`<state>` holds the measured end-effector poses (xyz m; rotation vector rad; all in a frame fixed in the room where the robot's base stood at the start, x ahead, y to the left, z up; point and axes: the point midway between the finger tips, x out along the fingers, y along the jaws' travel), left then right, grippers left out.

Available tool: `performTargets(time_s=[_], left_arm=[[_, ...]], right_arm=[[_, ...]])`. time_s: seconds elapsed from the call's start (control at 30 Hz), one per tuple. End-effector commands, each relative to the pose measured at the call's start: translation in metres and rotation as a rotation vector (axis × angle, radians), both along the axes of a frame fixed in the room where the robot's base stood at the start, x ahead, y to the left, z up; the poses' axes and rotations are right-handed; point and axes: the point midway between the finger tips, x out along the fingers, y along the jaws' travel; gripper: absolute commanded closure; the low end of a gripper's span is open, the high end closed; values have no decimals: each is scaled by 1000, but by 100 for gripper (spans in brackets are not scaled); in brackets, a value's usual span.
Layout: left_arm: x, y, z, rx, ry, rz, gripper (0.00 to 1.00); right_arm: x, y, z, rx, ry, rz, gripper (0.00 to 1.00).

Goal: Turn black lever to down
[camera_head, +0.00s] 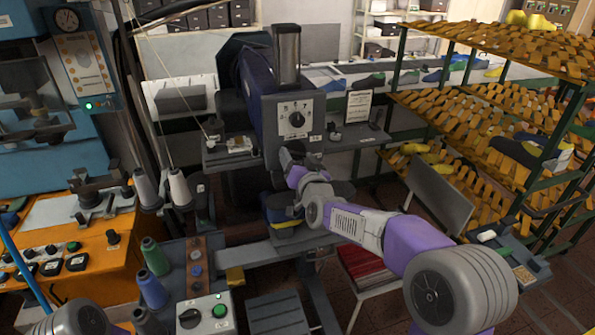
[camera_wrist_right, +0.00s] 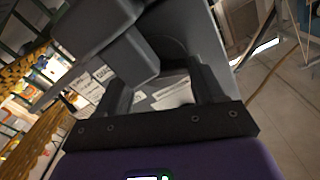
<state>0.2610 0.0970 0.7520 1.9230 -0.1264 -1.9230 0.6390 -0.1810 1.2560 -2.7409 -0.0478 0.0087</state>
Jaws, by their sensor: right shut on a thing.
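My right gripper (camera_head: 288,158) reaches in front of the grey and dark blue machine (camera_head: 262,95), just below its numbered dial. It is shut on a dark part that I take to be the black lever; the jaws and the machine's shadow mostly hide it in the head view. In the right wrist view the two dark fingers (camera_wrist_right: 163,88) stand apart, with a dark grey block (camera_wrist_right: 130,55) of the machine close before them. The lever's exact tilt cannot be told. My left gripper is out of view; only a piece of its arm shows at the bottom left.
An orange machine (camera_head: 90,235) stands at the left. A control panel with thread cones and a green button (camera_head: 220,311) stands at the lower left. Racks of shoe lasts (camera_head: 490,115) fill the right. A red stack (camera_head: 366,266) sits low beneath my right arm.

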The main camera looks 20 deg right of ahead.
Motion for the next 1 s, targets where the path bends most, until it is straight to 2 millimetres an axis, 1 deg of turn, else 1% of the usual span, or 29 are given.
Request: performTargets(time_s=[0.03, 0.1, 0.33, 0.6, 0.97, 1.0], left_arm=[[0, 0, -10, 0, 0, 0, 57], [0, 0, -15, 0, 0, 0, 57], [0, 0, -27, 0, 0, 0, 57], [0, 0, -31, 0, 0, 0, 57], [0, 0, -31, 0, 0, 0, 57], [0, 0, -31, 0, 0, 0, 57]], right_arm=[[0, -1, -3, 35, -2, -1, 62], [0, -1, -2, 79, 0, -1, 62], [0, -1, -1, 179, 6, -1, 62], [0, 0, 1, 225, 7, 0, 62], [0, 0, 1, 230, 7, 0, 62], [0, 0, 1, 230, 7, 0, 29]])
